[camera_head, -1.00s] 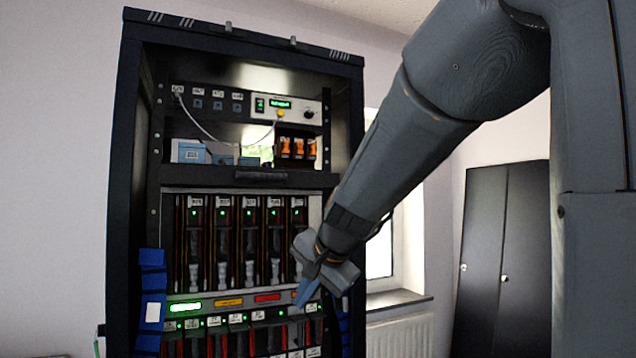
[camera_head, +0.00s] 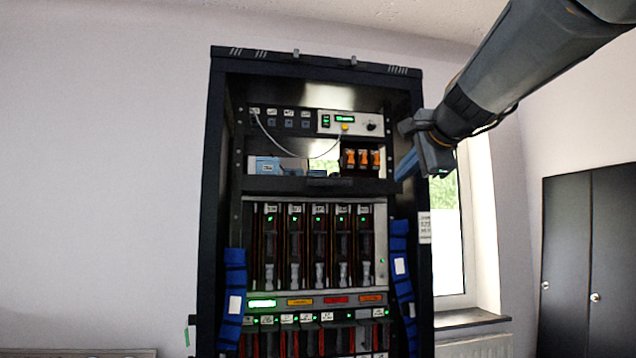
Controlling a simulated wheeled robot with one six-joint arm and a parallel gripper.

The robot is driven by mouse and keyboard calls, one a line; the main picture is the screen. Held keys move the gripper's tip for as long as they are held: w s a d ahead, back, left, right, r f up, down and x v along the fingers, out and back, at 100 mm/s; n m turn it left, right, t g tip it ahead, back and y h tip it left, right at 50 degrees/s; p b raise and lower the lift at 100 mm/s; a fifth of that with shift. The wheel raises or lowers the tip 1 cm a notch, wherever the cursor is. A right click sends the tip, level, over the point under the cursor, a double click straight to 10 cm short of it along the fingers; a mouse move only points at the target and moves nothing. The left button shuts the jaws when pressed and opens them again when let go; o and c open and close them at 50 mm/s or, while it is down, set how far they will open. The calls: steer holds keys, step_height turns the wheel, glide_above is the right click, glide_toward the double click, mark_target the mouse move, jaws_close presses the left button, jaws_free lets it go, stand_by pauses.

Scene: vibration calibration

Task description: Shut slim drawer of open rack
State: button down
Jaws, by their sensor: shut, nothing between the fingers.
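The open rack (camera_head: 217,200) is a tall dark cabinet facing me. Its slim drawer (camera_head: 285,187) is a thin black front with a small handle at its middle, below the upper instrument panel and above the row of modules. I cannot tell exactly how far the drawer stands out. My gripper (camera_head: 406,166) is shut and empty. In the picture its blue fingertips lie just beyond the drawer's right end, over the rack's right post. Whether they touch anything is unclear.
Blue cable bundles (camera_head: 232,298) hang at both lower sides of the rack. Above the drawer are a blue box (camera_head: 276,165), orange-black parts (camera_head: 361,159) and a loose white cable. A window (camera_head: 448,235) and dark wardrobe (camera_head: 590,260) stand right. The left side shows bare wall.

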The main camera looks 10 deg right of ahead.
mark_target(385, 187)
steer(key=p+x, duration=0.1)
steer(key=x, duration=0.2)
steer(key=p+x, duration=0.1)
steer(key=x, duration=0.3)
steer(key=r+p+x, duration=0.1)
steer(key=x, duration=0.2)
steer(key=shift+w+d+f, duration=0.1)
steer(key=shift+w, duration=0.45)
